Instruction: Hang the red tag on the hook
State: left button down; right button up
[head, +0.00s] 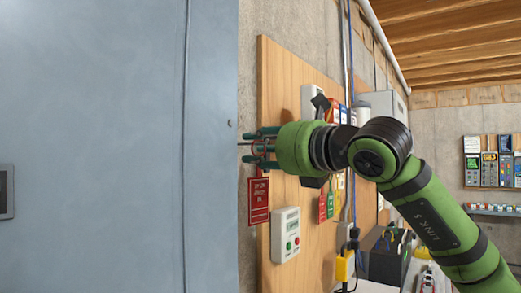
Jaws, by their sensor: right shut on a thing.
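A red tag (258,201) with pale lettering hangs upright just below my right gripper (256,148), in front of the left edge of the wooden board. My right gripper is shut, with its fingers pointing left, and holds the tag by its upper end. Its fingers and arm cover part of the board. Thin dark prongs show at the fingertips; I cannot tell whether one is the hook. Another, smaller red tag (322,208) hangs on the board behind my arm. My left gripper is not in view.
A large blue-grey cabinet panel (95,150) fills the left, close to my fingertips. The wooden board (282,85) carries a push-button box (286,235), a green tag (330,199) and other fittings. Dark equipment (385,255) stands low behind my arm.

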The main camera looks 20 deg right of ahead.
dwell(0.4)
jog(key=o, duration=0.9)
jog(key=v, duration=1.2)
